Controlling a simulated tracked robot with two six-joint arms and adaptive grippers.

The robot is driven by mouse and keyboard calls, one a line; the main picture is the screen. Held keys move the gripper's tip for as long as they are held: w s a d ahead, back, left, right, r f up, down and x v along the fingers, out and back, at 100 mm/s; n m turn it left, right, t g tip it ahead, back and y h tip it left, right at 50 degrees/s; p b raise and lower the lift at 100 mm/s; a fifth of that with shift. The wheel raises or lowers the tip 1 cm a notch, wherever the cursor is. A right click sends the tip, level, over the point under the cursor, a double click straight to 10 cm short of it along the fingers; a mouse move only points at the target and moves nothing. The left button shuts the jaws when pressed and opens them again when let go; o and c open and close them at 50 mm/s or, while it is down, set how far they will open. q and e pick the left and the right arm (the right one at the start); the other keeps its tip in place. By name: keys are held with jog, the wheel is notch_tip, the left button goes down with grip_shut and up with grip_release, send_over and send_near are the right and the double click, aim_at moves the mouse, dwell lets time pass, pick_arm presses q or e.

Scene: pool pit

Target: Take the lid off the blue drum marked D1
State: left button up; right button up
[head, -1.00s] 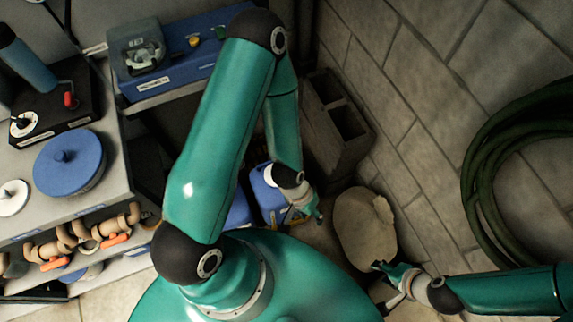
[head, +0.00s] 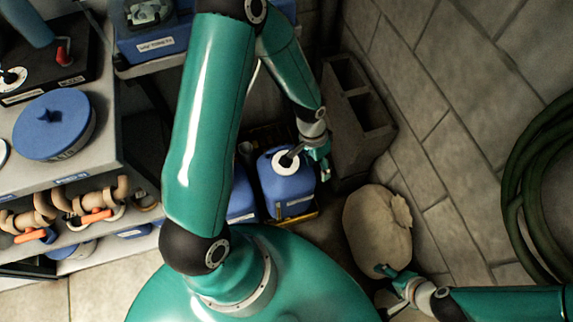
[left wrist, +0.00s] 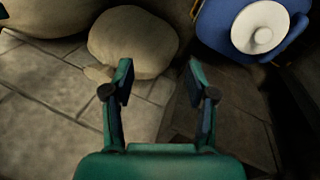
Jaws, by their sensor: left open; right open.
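A blue drum (head: 297,195) with a round white lid (head: 279,166) stands low, right of the shelf unit. Its label is too small to read. In the left wrist view the blue drum (left wrist: 213,30) and its white lid (left wrist: 250,25) show at the upper right, apart from the fingers. My left gripper (head: 306,163) is open and empty. In the head view it overlaps the drum's upper right, seemingly above it. My right gripper (head: 397,284) is open beside the pale sack.
Another blue drum (head: 241,200) stands left of this one, partly behind my arm. A pale sack (head: 376,230) and a grey hollow block (head: 350,130) are at the right. A green hose (head: 530,190) hangs on the wall.

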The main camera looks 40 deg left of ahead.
pick_arm(q)
jog(key=w+a+m+g+y+b, duration=0.1)
jog(key=a+y+b, duration=0.15)
jog(key=a, duration=0.45)
jog(key=w+a+y+b, duration=0.1)
jog(key=w+a+b, duration=0.15)
jog(key=a, duration=0.35)
jog(key=f, duration=0.3)
jog(key=s+f+b, duration=0.1)
jog(key=f, duration=0.3)
jog(key=s+f+b, duration=0.1)
jog(key=f, duration=0.2)
jog(key=shift+s+a+f, duration=0.15)
jog(key=shift+a+f, duration=0.1)
jog(key=shift+s+f+b, duration=0.15)
jog(key=shift+f+b, duration=0.4)
jog(key=shift+f, duration=2.15)
pick_arm(e)
notch_tip(320, 180, down, 11)
jog(key=shift+r, duration=0.2)
jog(key=shift+s, duration=0.1)
pick_arm(q)
grip_shut()
jog(key=shift+r, duration=0.1)
